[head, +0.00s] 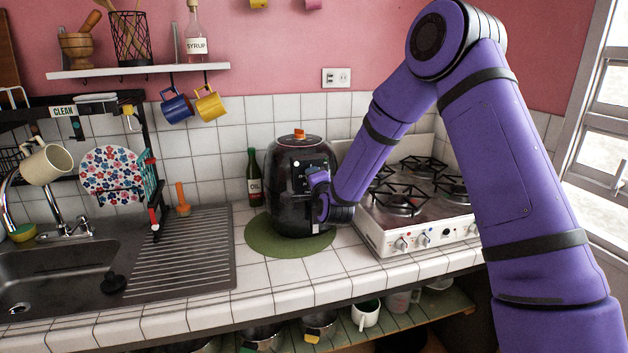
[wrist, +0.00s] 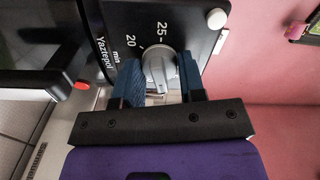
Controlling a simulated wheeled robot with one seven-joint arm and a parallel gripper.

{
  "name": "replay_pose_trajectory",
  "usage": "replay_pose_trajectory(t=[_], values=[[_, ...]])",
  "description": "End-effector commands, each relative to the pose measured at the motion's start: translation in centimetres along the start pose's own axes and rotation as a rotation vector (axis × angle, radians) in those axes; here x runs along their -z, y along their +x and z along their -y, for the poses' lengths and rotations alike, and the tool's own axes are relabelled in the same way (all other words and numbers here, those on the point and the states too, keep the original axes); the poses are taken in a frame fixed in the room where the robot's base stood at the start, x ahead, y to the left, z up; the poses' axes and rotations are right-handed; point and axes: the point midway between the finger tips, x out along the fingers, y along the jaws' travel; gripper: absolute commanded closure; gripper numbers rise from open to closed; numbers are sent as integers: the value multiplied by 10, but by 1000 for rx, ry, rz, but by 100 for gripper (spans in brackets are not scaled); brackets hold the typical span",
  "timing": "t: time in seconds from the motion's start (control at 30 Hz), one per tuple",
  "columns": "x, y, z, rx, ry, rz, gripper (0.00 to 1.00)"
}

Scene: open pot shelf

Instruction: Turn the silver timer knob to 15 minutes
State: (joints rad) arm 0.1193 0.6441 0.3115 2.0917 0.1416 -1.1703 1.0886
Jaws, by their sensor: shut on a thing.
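The silver timer knob (wrist: 157,72) is on the dark front panel (wrist: 100,22) of the black air fryer (head: 290,212). In the wrist view the printed marks 20, 25 and "min" show beside it. My gripper (wrist: 160,76) has one blue-padded finger on each side of the knob and is shut on it. The knob's pointer is too unclear to read a setting. In the head view my gripper (head: 321,192) is at the fryer's right front, and it hides the knob.
The fryer stands on a round green mat (head: 262,246). An oil bottle (head: 254,178) stands left of it, a white gas stove (head: 408,241) close on the right. A sink (head: 45,270) lies far left.

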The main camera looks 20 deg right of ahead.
Motion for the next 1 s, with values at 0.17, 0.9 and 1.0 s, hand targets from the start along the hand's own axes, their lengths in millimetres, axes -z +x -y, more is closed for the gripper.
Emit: replay_pose_trajectory(t=[0.17, 0.9, 1.0], values=[[2, 0, -2, -2, 166, -2, 87], [1, 0, -3, -2, 869, -3, 87], [1, 0, -3, -2, 964, -3, 87]])
